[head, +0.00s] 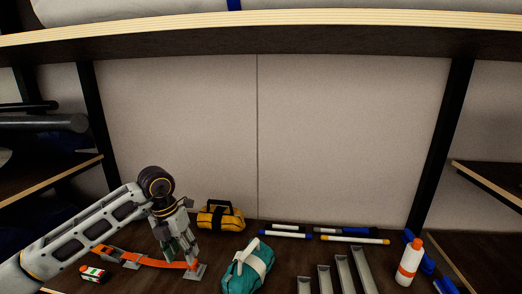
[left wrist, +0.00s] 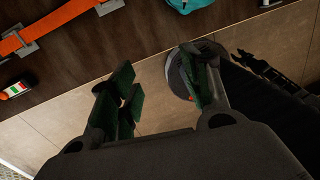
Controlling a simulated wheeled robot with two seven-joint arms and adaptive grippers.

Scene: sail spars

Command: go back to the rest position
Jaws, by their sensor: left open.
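My left gripper (head: 178,250) is open and empty in the head view, above the left part of the dark shelf board. In front of the camera it hides part of an orange strap (head: 165,263) with metal buckles. The left wrist view shows the two dark green fingers of my left gripper (left wrist: 165,92) spread apart with nothing between them. Below them are the pale shelf edge and the tiled floor. The orange strap also shows there at the upper left (left wrist: 62,22). My right gripper is not in view.
On the shelf are a yellow bag (head: 220,218), a teal bundle (head: 247,272), a small striped can (head: 94,273), several marker-like rods (head: 355,240), metal channels (head: 340,275) and a white bottle with an orange band (head: 410,262). An upper shelf (head: 260,30) spans above; the space between is free.

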